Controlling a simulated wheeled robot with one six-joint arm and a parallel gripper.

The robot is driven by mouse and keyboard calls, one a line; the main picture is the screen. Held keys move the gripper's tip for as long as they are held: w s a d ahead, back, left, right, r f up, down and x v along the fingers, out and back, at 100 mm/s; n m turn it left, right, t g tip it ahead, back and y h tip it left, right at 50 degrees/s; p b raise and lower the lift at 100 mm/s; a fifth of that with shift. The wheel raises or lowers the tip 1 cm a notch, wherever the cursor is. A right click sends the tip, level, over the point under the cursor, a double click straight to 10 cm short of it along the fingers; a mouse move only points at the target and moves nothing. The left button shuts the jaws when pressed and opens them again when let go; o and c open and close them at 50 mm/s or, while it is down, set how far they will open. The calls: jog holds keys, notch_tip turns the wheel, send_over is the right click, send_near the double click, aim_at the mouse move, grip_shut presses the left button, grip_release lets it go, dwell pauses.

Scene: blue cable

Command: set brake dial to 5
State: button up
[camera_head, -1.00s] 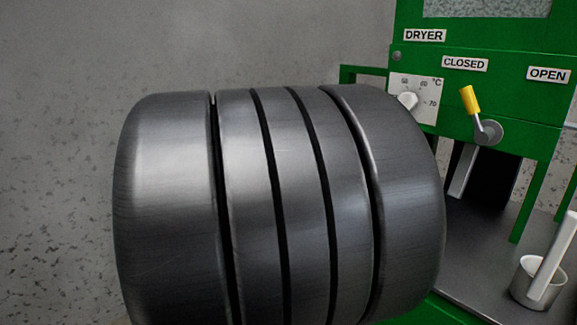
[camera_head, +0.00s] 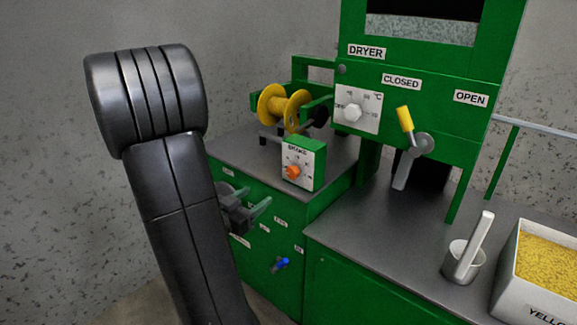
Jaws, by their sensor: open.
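The brake dial is an orange knob (camera_head: 292,172) on a white scale plate, on the front of a small green brake box (camera_head: 306,163). The box stands on the grey counter top, left of the dryer. The knob's setting is too small to read. My gripper (camera_head: 262,208) shows past the right side of my dark arm. Its two fingers are apart, with nothing seen between them. It appears below and left of the brake box, in front of the green cabinet, and apart from the knob.
A yellow spool (camera_head: 284,106) sits behind the brake box. The green dryer (camera_head: 405,90) has a white temperature dial (camera_head: 353,112) and a yellow-handled lever (camera_head: 405,119). A cup with a scoop (camera_head: 463,262) and a bin of yellow pellets (camera_head: 507,277) stand right. A blue knob (camera_head: 280,265) is on the cabinet front.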

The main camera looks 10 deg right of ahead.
aim_at(291, 174)
jog(key=shift+m+g+h, duration=0.4)
jog(key=shift+g+h, duration=0.1)
jog(key=shift+h, duration=0.2)
jog(key=x, duration=0.4)
jog(key=b+x, duration=0.1)
jog(key=x, duration=0.4)
jog(key=b+x, duration=0.1)
jog(key=x, duration=0.3)
jog(key=shift+s+d+r, duration=0.15)
jog(key=shift+d+r, duration=0.2)
jog(key=shift+d, duration=0.15)
jog(key=c, duration=1)
